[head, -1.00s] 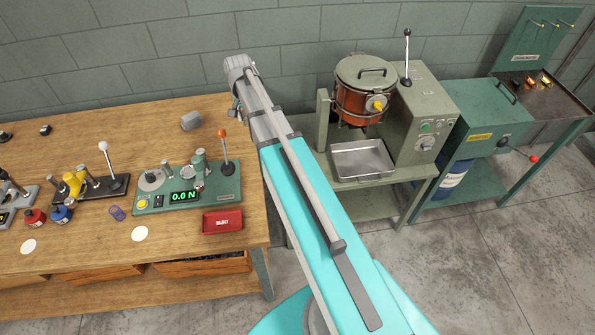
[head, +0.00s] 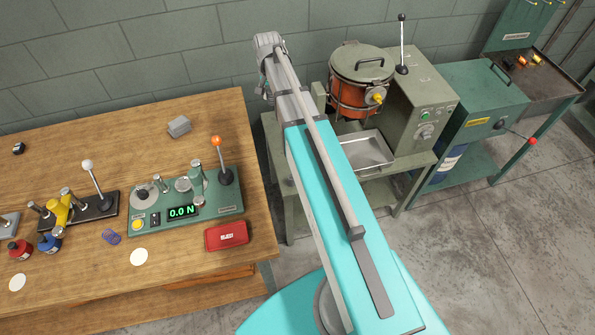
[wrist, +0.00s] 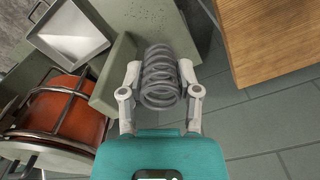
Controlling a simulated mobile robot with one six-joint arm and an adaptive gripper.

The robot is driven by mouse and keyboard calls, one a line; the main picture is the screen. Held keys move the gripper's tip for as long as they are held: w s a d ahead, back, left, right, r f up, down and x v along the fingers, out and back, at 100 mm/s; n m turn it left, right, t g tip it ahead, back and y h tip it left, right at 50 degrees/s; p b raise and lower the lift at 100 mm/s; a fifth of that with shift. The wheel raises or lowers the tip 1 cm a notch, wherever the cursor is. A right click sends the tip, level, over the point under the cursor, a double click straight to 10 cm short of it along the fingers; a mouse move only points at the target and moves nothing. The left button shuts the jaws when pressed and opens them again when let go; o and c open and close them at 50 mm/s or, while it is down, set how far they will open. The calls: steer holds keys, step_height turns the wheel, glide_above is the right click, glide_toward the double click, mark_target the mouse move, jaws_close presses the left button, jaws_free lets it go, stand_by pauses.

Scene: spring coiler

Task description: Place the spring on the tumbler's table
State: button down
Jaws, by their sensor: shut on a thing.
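My gripper (wrist: 161,82) is shut on a grey coil spring (wrist: 161,75) in the wrist view. The spring's coils stand out between the two fingers. In the head view the gripper and the held spring are mostly hidden by my arm. The tumbler has an orange drum (head: 356,97) with a lidded top; the drum also shows at lower left in the wrist view (wrist: 62,112). The tumbler's table (head: 290,160) is a green stand, partly covered by my arm in the head view. Its top (wrist: 150,14) shows behind the spring in the wrist view.
A metal tray (head: 368,150) lies on the tumbler's table, below the drum. A green upright (wrist: 112,72) stands close left of the spring.

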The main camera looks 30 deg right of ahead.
steer(key=shift+a, duration=0.1)
steer(key=shift+f+b, duration=0.85)
steer(key=shift+b, duration=0.05)
steer(key=s+d+f+m+b, duration=0.1)
steer(key=f+m+b, duration=0.1)
steer(key=f+b, duration=1)
steer(key=s+d+f+m+b, duration=0.1)
steer(key=d+f+m+b, duration=0.1)
steer(key=f+b, duration=1.1)
steer(key=shift+m, duration=0.3)
steer(key=shift+s, duration=0.1)
steer(key=b, duration=0.6)
glide_above(286, 167)
step_height(286, 167, down, 6)
steer(key=shift+d+f, duration=0.1)
steer(key=shift+f, duration=0.05)
steer(key=shift+f+b, duration=1.85)
steer(key=shift+b, duration=0.15)
